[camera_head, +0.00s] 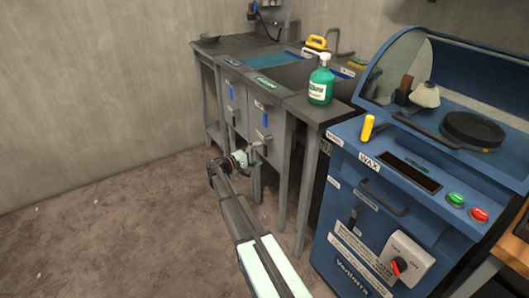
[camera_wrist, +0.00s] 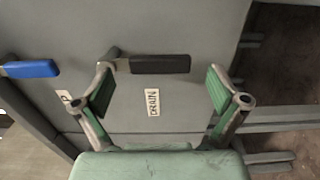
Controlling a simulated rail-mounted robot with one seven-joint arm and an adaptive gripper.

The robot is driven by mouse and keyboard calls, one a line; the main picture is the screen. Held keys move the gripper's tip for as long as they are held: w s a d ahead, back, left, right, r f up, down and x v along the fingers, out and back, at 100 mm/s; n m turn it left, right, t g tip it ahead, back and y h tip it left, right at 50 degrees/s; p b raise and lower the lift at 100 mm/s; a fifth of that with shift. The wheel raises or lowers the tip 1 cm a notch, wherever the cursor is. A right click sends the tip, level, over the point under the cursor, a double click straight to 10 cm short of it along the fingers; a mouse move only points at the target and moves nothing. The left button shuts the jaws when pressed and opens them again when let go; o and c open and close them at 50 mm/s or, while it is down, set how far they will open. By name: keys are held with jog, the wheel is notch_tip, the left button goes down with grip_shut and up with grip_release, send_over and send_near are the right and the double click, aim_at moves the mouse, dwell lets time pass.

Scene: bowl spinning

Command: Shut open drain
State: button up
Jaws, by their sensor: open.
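The drain valve lever shows in the wrist view as a black handle (camera_wrist: 160,64) on a grey metal stem, set on a grey panel. It lies across the picture, crosswise to the lettering of the white DRAIN label (camera_wrist: 153,95) beside it. My gripper (camera_wrist: 160,82) is open, with one green-padded finger on each side of the label. The handle lies beyond and between the fingertips; I cannot tell whether the left finger touches its stem end. In the head view my gripper (camera_head: 252,153) is low at the front of the sink unit, where it partly hides the lever.
A blue handle (camera_wrist: 30,69) is left of the black one. The sink unit (camera_head: 290,100) carries several blue handles, with a green soap bottle (camera_head: 320,84) on top. A blue machine (camera_head: 375,215) stands close on the right. The floor (camera_head: 110,220) at left is clear.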

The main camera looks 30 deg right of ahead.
jog(key=a, duration=0.8)
jog(key=shift+a, duration=0.2)
